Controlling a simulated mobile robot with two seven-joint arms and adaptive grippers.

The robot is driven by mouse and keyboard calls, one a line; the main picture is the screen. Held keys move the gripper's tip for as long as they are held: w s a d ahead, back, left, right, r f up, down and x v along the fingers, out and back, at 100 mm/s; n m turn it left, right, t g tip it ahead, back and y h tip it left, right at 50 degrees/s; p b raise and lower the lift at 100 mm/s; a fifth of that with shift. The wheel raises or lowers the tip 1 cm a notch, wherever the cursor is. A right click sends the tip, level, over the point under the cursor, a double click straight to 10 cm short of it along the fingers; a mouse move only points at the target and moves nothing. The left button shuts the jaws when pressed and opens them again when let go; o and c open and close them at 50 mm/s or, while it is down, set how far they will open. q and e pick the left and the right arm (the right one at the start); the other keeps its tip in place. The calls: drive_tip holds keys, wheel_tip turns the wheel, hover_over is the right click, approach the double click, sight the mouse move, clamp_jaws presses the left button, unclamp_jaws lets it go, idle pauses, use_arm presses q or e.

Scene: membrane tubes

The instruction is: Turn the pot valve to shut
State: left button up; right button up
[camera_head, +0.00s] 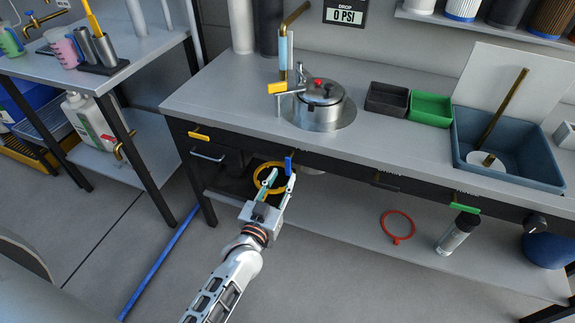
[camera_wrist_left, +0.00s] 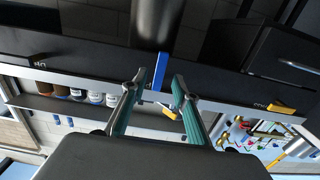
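The lidded metal pot (camera_head: 320,104) sits in the bench top, with a yellow handle (camera_head: 278,87) at its left side. A blue valve lever (camera_head: 289,165) is on the bench's dark front panel, below the pot; its label is unreadable. My left gripper (camera_head: 281,177) is open just in front of this lever. In the left wrist view the blue lever (camera_wrist_left: 160,70) stands upright in line with the gap between the fingertips (camera_wrist_left: 159,86). Contact with the fingers cannot be told. My right gripper is not in view.
Another yellow lever (camera_head: 200,136) is farther left on the panel, and a green one (camera_head: 465,206) farther right. A yellow ring (camera_head: 269,178) lies behind the gripper. Black (camera_head: 387,98) and green (camera_head: 431,107) bins stand right of the pot. Floor before the bench is open.

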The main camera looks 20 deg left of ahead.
sight(288, 169)
use_arm(q)
drive_tip(key=shift+w+d+f+b, duration=0.1)
drive_tip(key=shift+w+b, duration=0.3)
drive_tip(key=shift+w, duration=2.35)
clamp_jaws()
